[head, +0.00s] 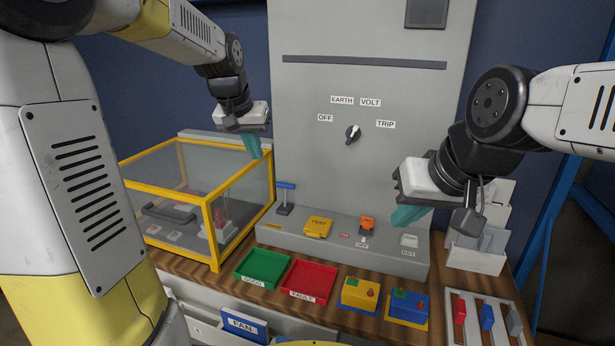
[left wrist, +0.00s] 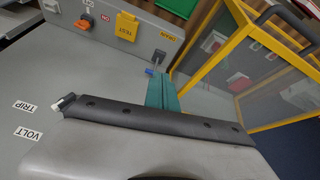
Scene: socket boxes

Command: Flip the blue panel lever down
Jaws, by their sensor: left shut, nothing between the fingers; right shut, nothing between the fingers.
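A lever with a blue T-shaped handle (head: 286,186) stands upright on the grey console at the foot of the grey cabinet. Its blue end also shows in the left wrist view (left wrist: 149,72), just beyond my finger tips. Another blue lever (head: 487,317) sits between a red and a grey one on a pale slotted panel at the lower right. My left gripper (head: 254,148) is shut and empty, above and left of the T-handle. Its teal fingers show in the left wrist view (left wrist: 162,92). My right gripper (head: 405,215) is shut and empty above the console's right part.
A yellow-framed clear box (head: 213,225) stands close on the left. The console carries a yellow TEST cover (head: 318,227) and an orange switch (head: 367,223). Green (head: 262,266) and red (head: 309,280) trays and yellow (head: 360,294) and blue (head: 408,306) socket boxes line the wooden bench in front.

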